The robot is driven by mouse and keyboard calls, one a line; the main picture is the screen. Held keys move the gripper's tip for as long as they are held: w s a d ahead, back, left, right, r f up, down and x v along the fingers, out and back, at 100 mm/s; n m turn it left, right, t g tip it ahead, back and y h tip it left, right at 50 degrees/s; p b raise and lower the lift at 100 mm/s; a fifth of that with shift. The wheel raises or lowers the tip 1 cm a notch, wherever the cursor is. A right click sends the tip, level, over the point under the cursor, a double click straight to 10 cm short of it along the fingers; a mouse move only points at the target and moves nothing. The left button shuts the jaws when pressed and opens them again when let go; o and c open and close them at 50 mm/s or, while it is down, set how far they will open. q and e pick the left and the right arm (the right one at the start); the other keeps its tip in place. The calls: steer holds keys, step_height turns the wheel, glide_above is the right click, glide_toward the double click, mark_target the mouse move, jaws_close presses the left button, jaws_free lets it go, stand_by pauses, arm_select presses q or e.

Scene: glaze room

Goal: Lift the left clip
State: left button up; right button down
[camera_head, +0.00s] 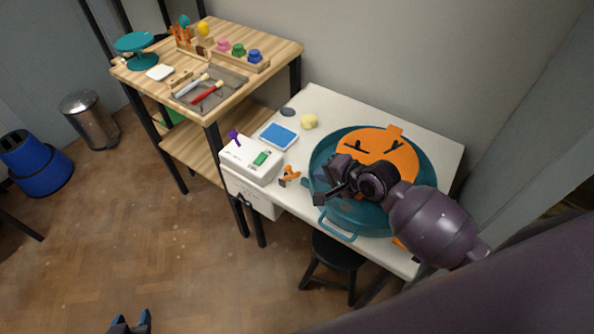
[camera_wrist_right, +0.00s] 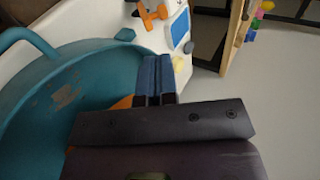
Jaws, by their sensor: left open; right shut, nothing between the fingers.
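A small orange clip-shaped piece (camera_head: 289,176) lies on the white table left of the round teal tub (camera_head: 341,222). The right wrist view also shows the orange piece (camera_wrist_right: 152,14) at the top. Another bit of orange (camera_head: 400,243) shows at the table's front edge, mostly hidden by my right arm. My right gripper (camera_head: 323,176) is over the left part of the tub, its fingers shut and empty; they show as blue fingers in the right wrist view (camera_wrist_right: 157,78). My left gripper (camera_head: 130,323) is open and empty at the bottom edge, over the floor, far from the table.
An orange disc with a face-like pattern (camera_head: 378,150) lies in the tub. A white box (camera_head: 252,160) with a green display, a blue pad (camera_head: 279,136) and a yellow lump (camera_head: 309,121) are on the table. A black stool (camera_head: 338,252) stands in front. A wooden shelf (camera_head: 265,52) holds tools.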

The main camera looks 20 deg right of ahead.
mark_target(297, 174)
steer(key=b+x, duration=0.1)
steer(key=x, duration=0.9)
steer(key=shift+w+a+b, duration=0.15)
steer(key=shift+b, duration=0.25)
arm_select(q)
steer(key=f, duration=0.2)
steer(key=shift+s+f, duration=0.3)
steer(key=shift+r, duration=0.1)
arm_select(e)
steer(key=shift+w, duration=0.1)
